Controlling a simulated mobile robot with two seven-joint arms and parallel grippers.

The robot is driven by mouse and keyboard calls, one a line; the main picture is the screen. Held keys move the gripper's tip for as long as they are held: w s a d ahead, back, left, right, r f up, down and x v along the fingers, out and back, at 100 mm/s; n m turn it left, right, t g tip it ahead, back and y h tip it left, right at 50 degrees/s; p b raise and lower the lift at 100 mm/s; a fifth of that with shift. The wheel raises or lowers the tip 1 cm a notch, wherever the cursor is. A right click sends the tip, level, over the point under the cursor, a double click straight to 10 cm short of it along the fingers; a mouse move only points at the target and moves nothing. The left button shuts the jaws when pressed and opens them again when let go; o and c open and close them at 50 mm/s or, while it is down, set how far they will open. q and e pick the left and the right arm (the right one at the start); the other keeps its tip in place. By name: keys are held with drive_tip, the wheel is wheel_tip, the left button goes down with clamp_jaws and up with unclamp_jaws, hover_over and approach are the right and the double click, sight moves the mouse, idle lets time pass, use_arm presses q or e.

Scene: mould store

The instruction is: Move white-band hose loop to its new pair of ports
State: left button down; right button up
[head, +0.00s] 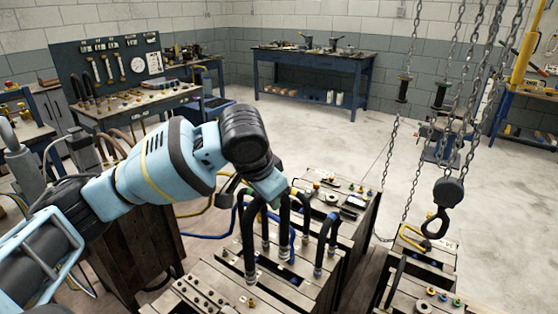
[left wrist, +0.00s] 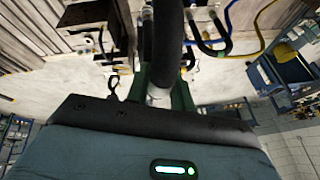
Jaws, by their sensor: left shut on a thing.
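My left gripper (head: 272,192) reaches in from the left over the wooden-sided mould block (head: 215,272). In the left wrist view its green fingers (left wrist: 163,88) are shut on a thick black hose (left wrist: 168,35), with a white band (left wrist: 158,96) showing between them. In the head view several black hose loops arch below and beside the gripper. The nearest loop (head: 249,240) comes down to a port at the block's front. Another loop (head: 325,238) stands at the right. The gripper partly hides the loop tops, so I cannot tell there which loop is held. My right gripper is out of view.
A chain hook (head: 437,218) hangs at the right above another mould block (head: 420,285). A second block (head: 350,205) with coloured fittings stands just behind. A blue workbench (head: 312,75) is at the back wall. Open floor (head: 330,130) lies between.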

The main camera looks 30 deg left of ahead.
use_arm(q)
drive_tip(key=s+d+f+n+y, duration=0.1)
drive_tip(key=s+d+f+n, duration=0.1)
drive_tip(key=s, duration=0.4)
drive_tip(key=s+d+f+n+y, duration=0.1)
drive_tip(key=s+f+n, duration=0.2)
drive_tip(key=s, duration=0.4)
drive_tip(key=shift+d+f+g, duration=0.3)
drive_tip(key=shift+d+f, duration=0.05)
drive_tip(key=shift+d, duration=0.05)
